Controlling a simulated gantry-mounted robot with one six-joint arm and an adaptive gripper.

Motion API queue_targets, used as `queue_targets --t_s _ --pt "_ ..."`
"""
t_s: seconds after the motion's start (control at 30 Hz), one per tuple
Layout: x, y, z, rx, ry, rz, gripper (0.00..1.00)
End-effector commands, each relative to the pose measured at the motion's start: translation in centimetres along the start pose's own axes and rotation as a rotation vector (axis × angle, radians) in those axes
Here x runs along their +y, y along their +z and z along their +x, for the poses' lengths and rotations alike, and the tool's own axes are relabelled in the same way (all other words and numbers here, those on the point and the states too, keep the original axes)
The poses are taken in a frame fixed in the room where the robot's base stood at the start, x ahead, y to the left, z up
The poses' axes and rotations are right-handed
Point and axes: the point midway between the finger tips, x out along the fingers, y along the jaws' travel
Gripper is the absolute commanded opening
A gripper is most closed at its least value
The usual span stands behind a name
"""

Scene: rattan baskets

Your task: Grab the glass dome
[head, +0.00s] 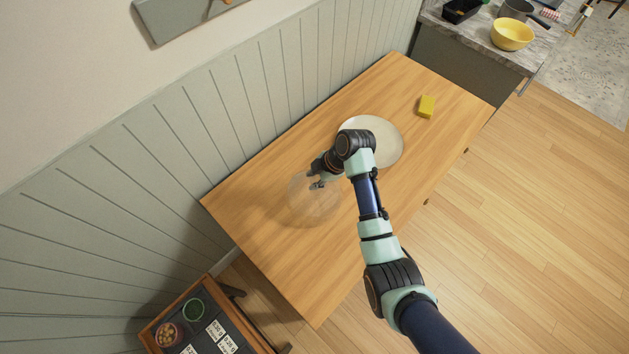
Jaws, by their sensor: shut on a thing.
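A clear glass dome (312,204) is at the middle left of the wooden table, faint and see-through. My gripper (318,183) is at the dome's upper edge in the head view, shut on it. The part of the dome that the fingers hold is small and hard to make out. I cannot tell whether the dome rests on the table or is lifted a little. My arm reaches in from the lower right.
A pale round plate (386,143) lies right of the dome, partly hidden by my arm. A yellow sponge-like block (426,106) lies farther right on the wooden table (300,270). The panelled wall (180,150) runs along the table's back edge. The table's lower left is clear.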

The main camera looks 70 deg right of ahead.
Motion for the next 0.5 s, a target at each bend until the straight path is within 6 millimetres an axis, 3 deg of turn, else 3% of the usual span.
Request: queue_targets --t_s 0.17,0.5 --pt "0.9 -1.4 -3.3 0.001 0.007 -0.003 0.00" --pt "3.0 -5.6 -13.5 0.000 0.007 -0.003 0.00"
